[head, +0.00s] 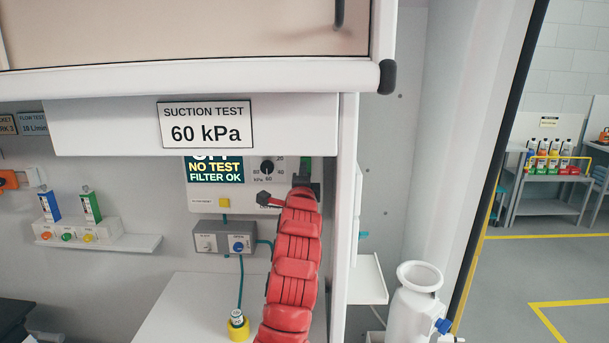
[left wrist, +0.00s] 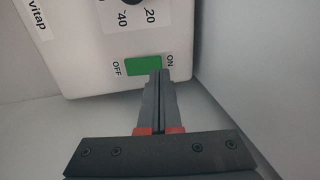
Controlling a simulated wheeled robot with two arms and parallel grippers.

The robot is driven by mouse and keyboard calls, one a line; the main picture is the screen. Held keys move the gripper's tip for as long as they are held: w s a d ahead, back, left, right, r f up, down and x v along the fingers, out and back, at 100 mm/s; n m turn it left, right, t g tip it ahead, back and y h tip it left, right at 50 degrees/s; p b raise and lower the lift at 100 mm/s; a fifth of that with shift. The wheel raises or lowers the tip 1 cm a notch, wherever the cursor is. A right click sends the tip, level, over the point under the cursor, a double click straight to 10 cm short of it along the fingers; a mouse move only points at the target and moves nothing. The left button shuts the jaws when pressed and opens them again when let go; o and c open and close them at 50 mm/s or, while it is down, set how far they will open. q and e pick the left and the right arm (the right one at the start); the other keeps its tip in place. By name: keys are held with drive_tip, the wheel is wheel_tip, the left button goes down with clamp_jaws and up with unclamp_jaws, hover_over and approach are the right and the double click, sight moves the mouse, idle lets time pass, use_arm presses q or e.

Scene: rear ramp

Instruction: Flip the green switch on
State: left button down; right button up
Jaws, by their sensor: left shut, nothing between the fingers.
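The green switch (left wrist: 143,66) sits on a white suction unit (left wrist: 80,58), between the labels OFF and ON. In the head view only a strip of the green switch (head: 306,165) shows above my gripper. My left gripper (left wrist: 158,75) is shut and empty. Its fingertips are at the ON end of the switch and overlap its edge in the left wrist view; I cannot tell if they touch. In the head view my left gripper (head: 304,182) is at the unit's front. The unit's display (head: 214,170) reads NO TEST, FILTER OK; its top line is partly hidden. My right gripper is not in view.
A sign (head: 206,124) reading SUCTION TEST 60 kPa hangs on an overhead panel above the unit. A grey box (head: 224,240) with knobs is below left. A wall (left wrist: 245,60) stands close to the right of my gripper. A white canister (head: 416,300) stands further right.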

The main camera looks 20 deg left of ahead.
use_arm(q)
drive_tip(key=shift+p+x, duration=0.5)
drive_tip(key=shift+x, duration=1.4)
drive_tip(key=shift+a+r, duration=0.1)
drive_tip(key=shift+a, duration=0.15)
drive_tip(key=shift+w+g, duration=0.1)
drive_tip(key=shift+g, duration=0.2)
